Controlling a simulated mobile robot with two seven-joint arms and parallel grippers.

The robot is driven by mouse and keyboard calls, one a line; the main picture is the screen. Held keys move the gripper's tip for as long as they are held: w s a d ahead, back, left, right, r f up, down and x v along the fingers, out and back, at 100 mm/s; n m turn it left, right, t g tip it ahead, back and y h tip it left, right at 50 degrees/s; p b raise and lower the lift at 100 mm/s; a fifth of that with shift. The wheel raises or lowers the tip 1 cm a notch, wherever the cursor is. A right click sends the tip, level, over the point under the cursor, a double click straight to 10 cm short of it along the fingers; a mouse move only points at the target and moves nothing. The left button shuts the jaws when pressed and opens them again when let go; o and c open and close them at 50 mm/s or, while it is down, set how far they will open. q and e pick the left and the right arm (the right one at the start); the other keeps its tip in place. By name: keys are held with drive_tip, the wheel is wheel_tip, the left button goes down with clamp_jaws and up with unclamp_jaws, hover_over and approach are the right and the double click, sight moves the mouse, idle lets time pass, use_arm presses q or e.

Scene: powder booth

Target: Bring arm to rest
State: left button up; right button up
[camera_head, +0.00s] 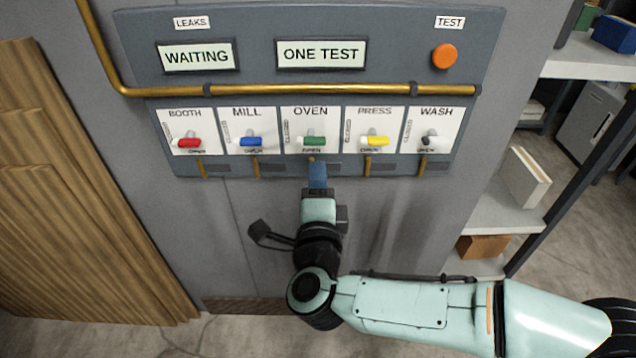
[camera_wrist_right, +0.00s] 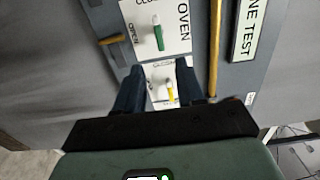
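My right gripper (camera_head: 317,172) is just below the OVEN plate (camera_head: 310,118) in the head view, its blue fingers pointing up at the panel. In the right wrist view its two fingers (camera_wrist_right: 158,88) stand apart with nothing held between them. The green OVEN lever (camera_head: 312,141) is clear of the fingers and also shows in the wrist view (camera_wrist_right: 157,36). The yellow PRESS lever (camera_wrist_right: 170,92) appears through the finger gap. My right arm reaches in from the lower right. My left gripper is not in view.
The panel also holds a red BOOTH lever (camera_head: 188,143), a blue MILL lever (camera_head: 250,141), a WASH lever (camera_head: 430,143) and an orange TEST button (camera_head: 444,56). Displays read WAITING (camera_head: 197,57) and ONE TEST (camera_head: 320,54). A brass pipe (camera_head: 270,90) crosses the panel. Shelves (camera_head: 490,213) stand right.

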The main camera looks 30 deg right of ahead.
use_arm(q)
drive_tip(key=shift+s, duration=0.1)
use_arm(e)
drive_tip(key=shift+s+a, duration=0.2)
drive_tip(key=shift+s, duration=0.1)
